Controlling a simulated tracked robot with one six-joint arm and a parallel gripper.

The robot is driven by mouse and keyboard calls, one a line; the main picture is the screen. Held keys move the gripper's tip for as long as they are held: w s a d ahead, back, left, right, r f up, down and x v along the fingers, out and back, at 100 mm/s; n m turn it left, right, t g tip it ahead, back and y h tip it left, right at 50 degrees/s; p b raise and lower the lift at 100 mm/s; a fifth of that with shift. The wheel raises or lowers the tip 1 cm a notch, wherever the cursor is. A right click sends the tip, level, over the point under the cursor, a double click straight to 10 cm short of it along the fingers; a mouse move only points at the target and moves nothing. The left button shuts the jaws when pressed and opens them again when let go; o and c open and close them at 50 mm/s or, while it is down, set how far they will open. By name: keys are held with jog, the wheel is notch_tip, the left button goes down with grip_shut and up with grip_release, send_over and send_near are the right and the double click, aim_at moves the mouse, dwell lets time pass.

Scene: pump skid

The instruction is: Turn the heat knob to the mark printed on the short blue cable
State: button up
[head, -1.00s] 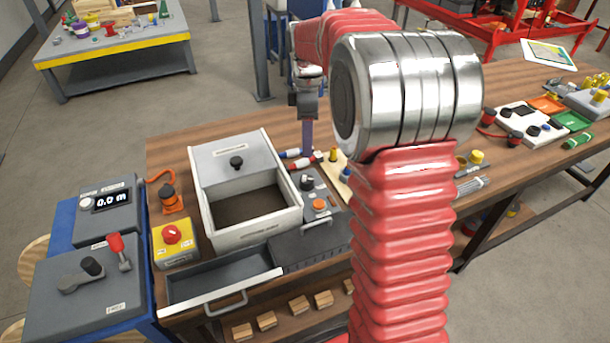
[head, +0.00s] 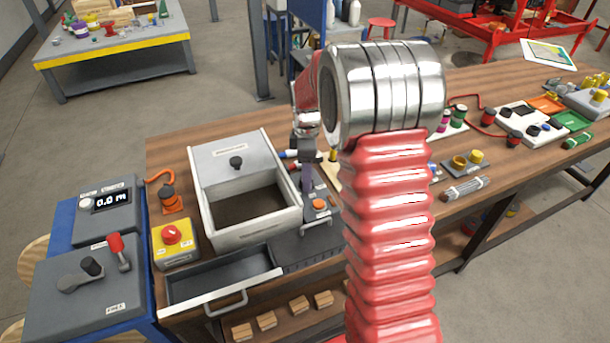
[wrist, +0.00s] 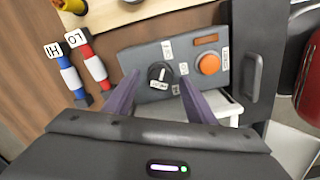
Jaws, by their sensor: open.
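The heat knob, a black dial (wrist: 158,72), sits on a grey control box (wrist: 150,50) in the wrist view. Small white labels surround it, too small to read surely. My gripper (wrist: 159,79) is open, its purple fingers on either side of the knob in the picture; contact cannot be told. In the head view my gripper (head: 308,178) is over the control box and hides the knob. The short blue cable (wrist: 70,76) has a white band and a white tag reading HI. A red one (wrist: 94,67) beside it has a tag reading LO.
An orange button (wrist: 208,63) is on the same box, right of the knob. A grey bin (head: 250,227) stands left of my gripper in the head view. An open drawer (head: 222,277) is in front.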

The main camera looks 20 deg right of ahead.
jog(key=shift+f, duration=0.3)
jog(key=shift+c, duration=0.4)
jog(key=c, duration=0.9)
jog(key=shift+a, duration=0.25)
jog(key=shift+c, duration=0.3)
jog(key=shift+d, duration=0.2)
